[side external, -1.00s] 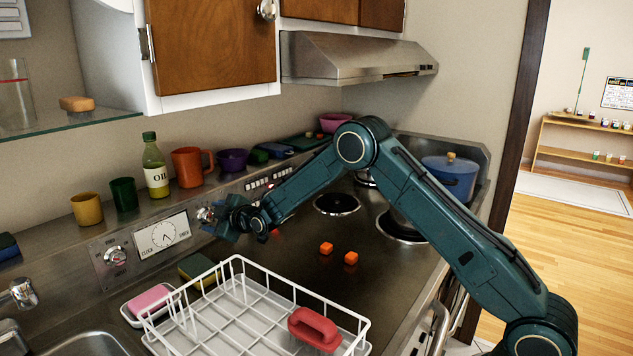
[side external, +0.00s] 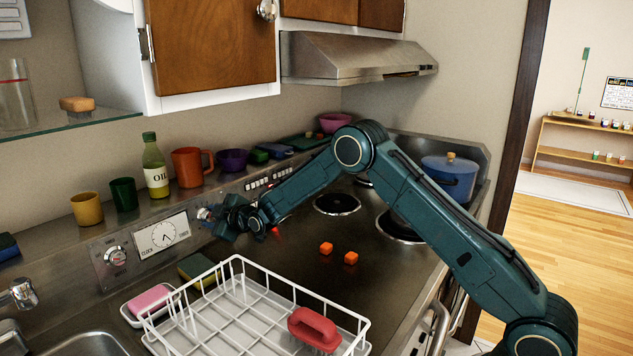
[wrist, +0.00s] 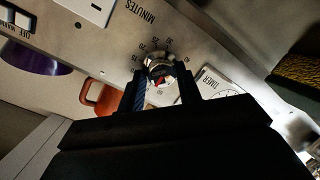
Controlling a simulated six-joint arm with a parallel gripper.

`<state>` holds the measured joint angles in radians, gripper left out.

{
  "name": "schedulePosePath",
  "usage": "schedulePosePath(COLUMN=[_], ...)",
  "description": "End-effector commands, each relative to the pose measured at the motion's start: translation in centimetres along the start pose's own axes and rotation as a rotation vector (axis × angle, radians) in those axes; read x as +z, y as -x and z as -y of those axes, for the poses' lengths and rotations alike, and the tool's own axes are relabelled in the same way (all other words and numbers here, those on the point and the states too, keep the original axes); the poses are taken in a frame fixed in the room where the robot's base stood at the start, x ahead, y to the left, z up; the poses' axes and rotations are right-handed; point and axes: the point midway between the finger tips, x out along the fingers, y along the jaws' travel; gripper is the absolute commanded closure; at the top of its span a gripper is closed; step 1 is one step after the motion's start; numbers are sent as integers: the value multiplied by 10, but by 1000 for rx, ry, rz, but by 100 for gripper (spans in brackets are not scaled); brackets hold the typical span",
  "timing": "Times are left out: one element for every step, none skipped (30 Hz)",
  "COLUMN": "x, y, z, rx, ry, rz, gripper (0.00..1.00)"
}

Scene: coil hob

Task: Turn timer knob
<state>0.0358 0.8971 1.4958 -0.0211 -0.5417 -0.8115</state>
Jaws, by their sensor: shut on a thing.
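The timer knob (wrist: 157,62) is a round metal knob with a red mark, set in a steel panel with a MINUTES scale around it in the wrist view. My gripper (wrist: 163,80) has one dark finger on each side of it and is shut on it. In the side external view my gripper (side external: 213,215) is at the back panel, right of the clock plate (side external: 162,235). It hides most of the knob there. The clock plate, marked TIMER, shows in part beside a finger in the wrist view (wrist: 213,84).
A second knob (side external: 115,255) is left of the clock. Mugs, an oil bottle (side external: 155,168) and a purple bowl (side external: 232,160) stand on the ledge above. A white dish rack (side external: 250,310), a sponge (side external: 196,267) and two orange cubes (side external: 326,248) are on the counter below.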

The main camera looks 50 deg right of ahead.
Motion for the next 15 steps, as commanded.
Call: schedulePosePath(x=[0, 0, 0, 0, 0, 0, 0, 0, 0, 0, 0, 0, 0, 0, 0], y=[0, 0, 0, 0, 0, 0, -1, -1, -1, -1, -1, -1, -1, -1, -1], z=[3, 3, 3, 3, 3, 3, 3, 3, 3, 3, 4, 4, 4, 4, 4], rx=[-6, -7, -8, -9, -10, -11, -12, -14, -16, -17, -19, -22, -25, -28, -31], ry=[-3, -6, -10, -14, -19, -28, -37, -46, -60, -72, -86, -106, -123, -141, -167], rz=[0, 0, -1, -1, -2, -3, -4, -5, -6, -8, -9, -11, -13, -15, -18], gripper=[89, 89, 89, 89, 89, 89, 89, 89, 89, 89, 89, 89, 89, 89, 89])
